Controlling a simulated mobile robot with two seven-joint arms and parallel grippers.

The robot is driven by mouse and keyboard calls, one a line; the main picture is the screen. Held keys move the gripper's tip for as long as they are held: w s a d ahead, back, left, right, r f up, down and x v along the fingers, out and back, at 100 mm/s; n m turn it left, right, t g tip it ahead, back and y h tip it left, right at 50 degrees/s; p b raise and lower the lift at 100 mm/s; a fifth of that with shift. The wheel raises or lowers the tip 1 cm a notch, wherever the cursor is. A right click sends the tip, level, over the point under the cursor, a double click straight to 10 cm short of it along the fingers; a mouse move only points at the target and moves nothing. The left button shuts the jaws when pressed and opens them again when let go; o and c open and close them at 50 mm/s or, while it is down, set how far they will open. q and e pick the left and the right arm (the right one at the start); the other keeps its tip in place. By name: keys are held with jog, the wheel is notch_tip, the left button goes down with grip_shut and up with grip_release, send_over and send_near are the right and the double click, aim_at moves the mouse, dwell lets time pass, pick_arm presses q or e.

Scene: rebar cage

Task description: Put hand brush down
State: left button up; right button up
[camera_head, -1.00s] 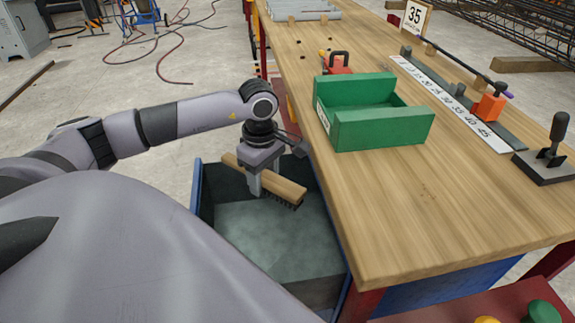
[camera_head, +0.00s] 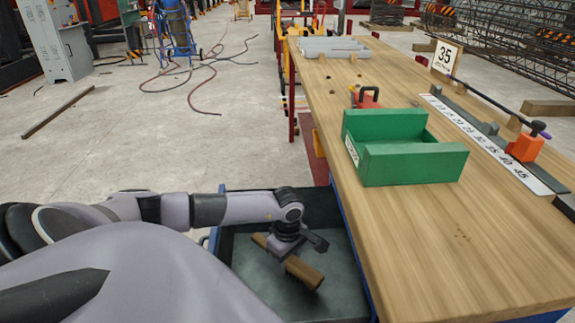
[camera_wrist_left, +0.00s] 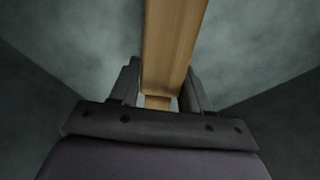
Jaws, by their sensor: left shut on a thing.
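My left gripper (camera_head: 283,258) is shut on the wooden hand brush (camera_head: 305,272), inside the open blue-edged bin beside the workbench. The bin (camera_head: 232,192) has a grey floor and dark inner walls. In the left wrist view the brush's wooden back (camera_wrist_left: 170,45) runs up between the two fingers of the left gripper (camera_wrist_left: 159,100), with the grey bin floor behind it. The bristles are hidden there. I cannot tell whether the brush touches the floor. My right gripper is not in view.
The wooden workbench (camera_head: 420,240) stands right of the bin, its edge close to my left arm. On it are a green open box (camera_head: 415,165), a red clamp (camera_head: 366,97), a ruler strip (camera_head: 490,140) and grey pipes (camera_head: 330,47). Red hoses (camera_head: 205,90) lie on the floor.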

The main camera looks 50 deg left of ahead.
pick_arm(q)
jog(key=shift+f, duration=1)
jog(key=o, duration=0.6)
jog(key=shift+f+b, duration=0.2)
jog(key=shift+b, duration=0.1)
jog(key=o, duration=0.4)
jog(key=shift+r, duration=0.15)
jog(key=shift+r+p, duration=0.35)
notch_tip(320, 180, up, 11)
jog(key=shift+f+p, duration=0.15)
jog(key=shift+p, duration=0.7)
jog(key=shift+r, duration=0.4)
